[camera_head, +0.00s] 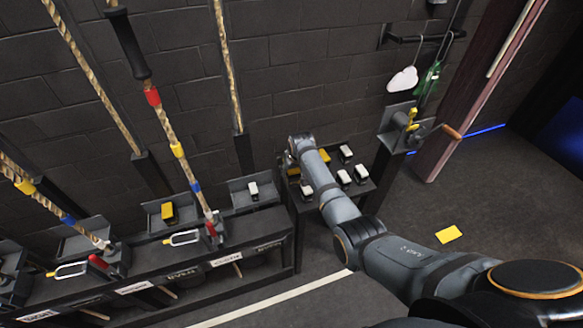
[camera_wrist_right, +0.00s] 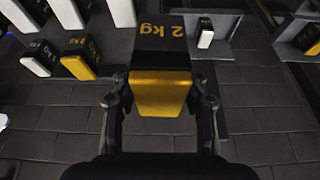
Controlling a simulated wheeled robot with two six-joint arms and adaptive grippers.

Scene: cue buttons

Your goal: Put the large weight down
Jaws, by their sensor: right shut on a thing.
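My right gripper (camera_wrist_right: 160,105) is shut on a black weight with a yellow face (camera_wrist_right: 160,93), marked "2 kg", in the right wrist view. The fingers sit on either side of it. In the head view my right arm reaches to the shelf by the wall, and its wrist largely hides the gripper and the held weight. I cannot tell whether the held weight touches the shelf. My left gripper is not in view.
Several white-faced weights (camera_head: 346,153) stand on the dark shelf (camera_head: 368,187), with a yellow-faced weight (camera_head: 325,155) among them. To the left, a lower bench has a tray with a yellow block (camera_head: 168,211) and hanging ropes (camera_head: 170,130). A yellow card (camera_head: 449,234) lies on the floor.

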